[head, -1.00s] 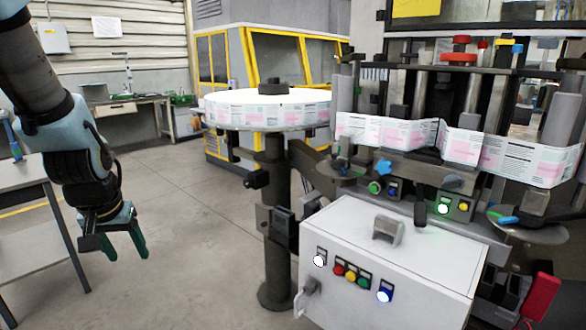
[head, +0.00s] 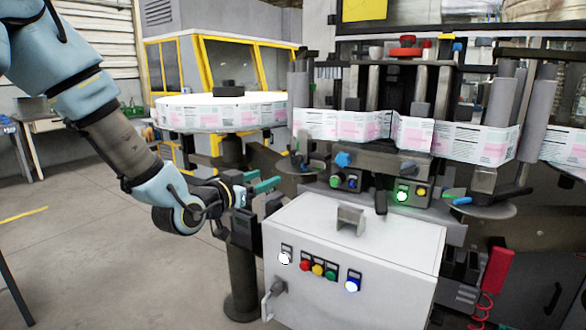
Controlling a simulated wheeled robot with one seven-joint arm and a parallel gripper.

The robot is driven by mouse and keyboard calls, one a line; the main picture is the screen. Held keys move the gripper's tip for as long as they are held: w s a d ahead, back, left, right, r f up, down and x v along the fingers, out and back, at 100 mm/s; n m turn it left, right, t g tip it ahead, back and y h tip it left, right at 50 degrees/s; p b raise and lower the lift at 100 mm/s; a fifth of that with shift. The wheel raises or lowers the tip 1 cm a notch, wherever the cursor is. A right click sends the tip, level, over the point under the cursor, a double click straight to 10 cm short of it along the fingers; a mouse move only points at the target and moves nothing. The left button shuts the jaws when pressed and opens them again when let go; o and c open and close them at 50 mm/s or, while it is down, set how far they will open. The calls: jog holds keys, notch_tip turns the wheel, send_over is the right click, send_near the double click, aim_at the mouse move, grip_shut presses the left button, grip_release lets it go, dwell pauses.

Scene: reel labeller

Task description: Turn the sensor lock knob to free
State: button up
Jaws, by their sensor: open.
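A blue star-shaped knob (head: 343,159) sits on the labeller's front, just under the label web (head: 350,125) and above small panel buttons. It appears to be the sensor lock knob, though no marking on it can be read. My gripper (head: 270,191) is open and empty, its teal fingers pointing right towards the machine. It is left of the blue knob and lower in the picture, apart from it, near the left corner of the white control box.
The white control box (head: 350,225) carries a grey handle (head: 351,219) on top and coloured buttons in front. The label reel (head: 222,113) stands on a dark post behind my gripper. A red piece (head: 497,270) hangs at right. The floor at left is clear.

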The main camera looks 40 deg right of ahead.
aim_at(295, 161)
jog(key=shift+h, duration=0.4)
jog(key=p+x, duration=0.1)
jog(key=x, duration=0.3)
jog(key=s+p+x, duration=0.1)
jog(key=x, duration=0.2)
jog(key=r+p+x, duration=0.1)
jog(key=x, duration=0.3)
jog(key=shift+s+d+p, duration=0.2)
jog(key=shift+d+p, duration=0.1)
jog(key=shift+d, duration=0.2)
grip_shut()
